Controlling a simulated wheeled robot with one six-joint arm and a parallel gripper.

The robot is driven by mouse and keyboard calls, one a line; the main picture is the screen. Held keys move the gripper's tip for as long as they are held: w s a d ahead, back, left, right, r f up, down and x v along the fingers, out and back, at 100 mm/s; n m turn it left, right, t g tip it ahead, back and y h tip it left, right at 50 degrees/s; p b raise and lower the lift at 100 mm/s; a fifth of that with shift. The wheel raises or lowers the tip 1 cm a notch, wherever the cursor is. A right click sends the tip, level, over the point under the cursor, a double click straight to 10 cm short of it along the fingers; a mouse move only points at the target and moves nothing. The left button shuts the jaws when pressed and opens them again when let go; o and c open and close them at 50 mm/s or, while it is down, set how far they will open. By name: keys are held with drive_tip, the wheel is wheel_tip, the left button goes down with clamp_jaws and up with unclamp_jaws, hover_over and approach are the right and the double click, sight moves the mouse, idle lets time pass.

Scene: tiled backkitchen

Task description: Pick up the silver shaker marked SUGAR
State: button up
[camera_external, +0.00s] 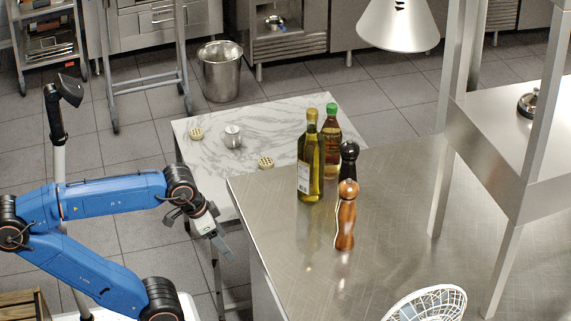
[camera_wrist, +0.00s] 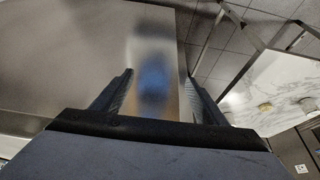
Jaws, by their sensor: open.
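A small silver shaker (camera_external: 232,137) stands upright on the white marble table (camera_external: 262,113), between two small yellowish round things. Its marking is too small to read. My gripper (camera_external: 224,246) is in front of the marble table, left of the steel counter, lower in the picture than the shaker and well apart from it. In the wrist view my gripper (camera_wrist: 160,78) has its two fingers apart with nothing held between them.
The steel counter (camera_external: 285,240) carries an olive oil bottle (camera_external: 311,160), a green-capped bottle (camera_external: 331,135), a black mill (camera_external: 348,163), a wooden mill (camera_external: 346,215) and a wire basket (camera_external: 432,303). The yellowish round things (camera_external: 196,133) and (camera_external: 266,162) flank the shaker.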

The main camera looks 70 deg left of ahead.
wheel_tip(320, 180, up, 10)
drive_tip(key=r, duration=0.1)
drive_tip(key=w+a+r+n, duration=0.1)
drive_tip(key=w, duration=0.2)
drive_tip(key=w+a+r+n, duration=0.1)
drive_tip(key=w+r+n, duration=0.1)
drive_tip(key=w, duration=0.1)
drive_tip(key=w+a+r+n+g, duration=0.1)
drive_tip(key=w+a+r, duration=0.1)
drive_tip(key=w, duration=0.2)
drive_tip(key=shift+r, duration=0.2)
drive_tip(key=w+a+r+n+g, duration=0.25)
drive_tip(key=w+a+n, duration=0.85)
drive_tip(key=w+a, duration=1.15)
drive_tip(key=w+a+f+n+g, duration=0.1)
drive_tip(key=w+a+f+n, duration=0.2)
drive_tip(key=w+a+f, duration=0.35)
drive_tip(key=w+a+f+n, duration=0.3)
drive_tip(key=w+a, duration=0.1)
drive_tip(key=a, duration=0.6)
drive_tip(key=f, duration=2.2)
drive_tip(key=shift+s+d, duration=0.25)
drive_tip(key=shift+s, duration=0.05)
drive_tip(key=shift+s+d+f, duration=0.1)
drive_tip(key=shift+d+f, duration=0.05)
drive_tip(key=shift+f, duration=1.25)
drive_tip(key=shift+s+d+f, duration=0.1)
drive_tip(key=shift+f, duration=1.25)
drive_tip(key=c, duration=1.3)
